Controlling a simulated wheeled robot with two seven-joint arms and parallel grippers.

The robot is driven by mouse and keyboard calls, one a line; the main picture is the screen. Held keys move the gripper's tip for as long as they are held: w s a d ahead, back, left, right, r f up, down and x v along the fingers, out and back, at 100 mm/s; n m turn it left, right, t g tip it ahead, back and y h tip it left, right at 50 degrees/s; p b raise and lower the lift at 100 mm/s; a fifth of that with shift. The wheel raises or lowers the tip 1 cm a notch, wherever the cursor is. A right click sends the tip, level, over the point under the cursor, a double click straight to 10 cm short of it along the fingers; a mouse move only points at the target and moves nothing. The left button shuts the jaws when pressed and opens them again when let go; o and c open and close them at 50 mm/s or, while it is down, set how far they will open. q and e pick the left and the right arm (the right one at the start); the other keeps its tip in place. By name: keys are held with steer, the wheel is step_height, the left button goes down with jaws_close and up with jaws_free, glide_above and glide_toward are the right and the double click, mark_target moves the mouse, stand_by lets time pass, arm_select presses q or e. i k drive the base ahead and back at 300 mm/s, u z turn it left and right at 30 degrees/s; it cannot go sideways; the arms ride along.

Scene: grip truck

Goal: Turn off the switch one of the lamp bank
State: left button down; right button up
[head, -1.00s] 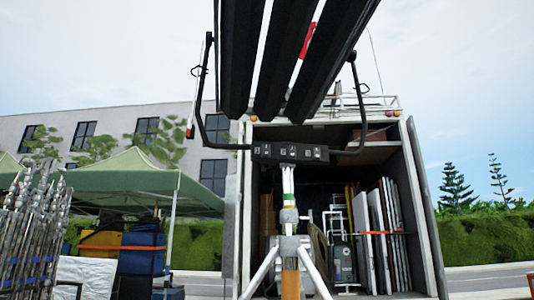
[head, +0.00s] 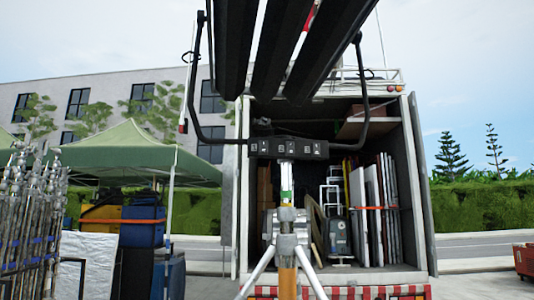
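The lamp bank (head: 265,60) is a set of black slanted panels in a black yoke frame, high in the middle of the head view. Its black switch box (head: 288,148) sits at the bottom of the yoke, with several small pale switches marked by numbers. The leftmost switch (head: 260,147) is beside a number that looks like 1. Whether each switch is on or off is too small to tell. The box rests on a stand (head: 287,222) with a white and orange column. Neither of my grippers is in view.
Behind the stand is an open truck (head: 423,190) loaded with boards (head: 363,215) and a grey case. Green canopies (head: 130,150), metal stands (head: 30,220) and blue bins (head: 142,227) are on the left. A red cart (head: 524,260) is at the right edge.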

mark_target(263, 145)
steer(key=z, duration=0.1)
steer(key=i, duration=1.45)
steer(key=z, duration=0.35)
